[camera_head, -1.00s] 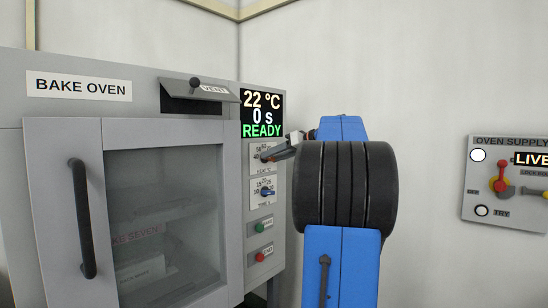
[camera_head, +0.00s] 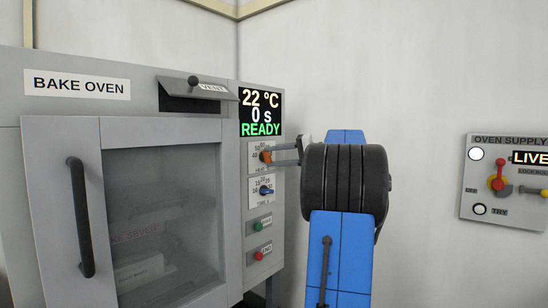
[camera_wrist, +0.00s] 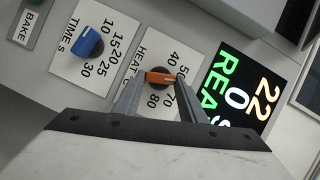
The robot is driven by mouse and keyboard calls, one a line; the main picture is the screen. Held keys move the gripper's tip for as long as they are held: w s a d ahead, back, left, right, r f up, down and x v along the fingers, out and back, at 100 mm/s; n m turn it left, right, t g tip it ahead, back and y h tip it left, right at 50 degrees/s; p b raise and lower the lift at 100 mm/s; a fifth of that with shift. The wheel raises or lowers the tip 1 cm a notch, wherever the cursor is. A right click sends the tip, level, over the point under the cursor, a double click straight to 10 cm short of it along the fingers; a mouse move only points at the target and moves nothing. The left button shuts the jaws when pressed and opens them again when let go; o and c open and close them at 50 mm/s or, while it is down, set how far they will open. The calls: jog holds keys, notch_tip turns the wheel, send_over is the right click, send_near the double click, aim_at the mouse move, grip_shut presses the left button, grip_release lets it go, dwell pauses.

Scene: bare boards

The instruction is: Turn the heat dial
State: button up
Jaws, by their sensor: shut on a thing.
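The heat dial, a dark round knob with an orange grip bar, is on a white scale plate on the oven's right panel; the orange bar (camera_head: 265,157) shows at the tips of my gripper (camera_head: 272,155). In the wrist view my gripper (camera_wrist: 160,82) has one finger at each end of the orange bar (camera_wrist: 158,77) and is shut on it. The scale numbers 40 to 80 show around the dial. The dial's exact pointing is hard to tell.
The blue time dial (camera_head: 265,190) sits just below, with green (camera_head: 258,226) and red (camera_head: 259,256) buttons under it. The display (camera_head: 262,112) above reads 22 °C, 0 s, READY. The bake oven door (camera_head: 160,210) is closed. An oven supply panel (camera_head: 508,185) reads LIVE.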

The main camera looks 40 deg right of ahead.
jog(key=shift+f+m+t+y, duration=0.2)
jog(key=shift+m+t+y, duration=0.2)
jog(key=shift+m, duration=1)
jog(key=o, duration=1.1)
jog(key=shift+d, duration=0.1)
jog(key=shift+c, duration=0.2)
jog(key=v, duration=1.7)
jog(key=shift+s+f, duration=0.2)
jog(key=shift+f, duration=0.05)
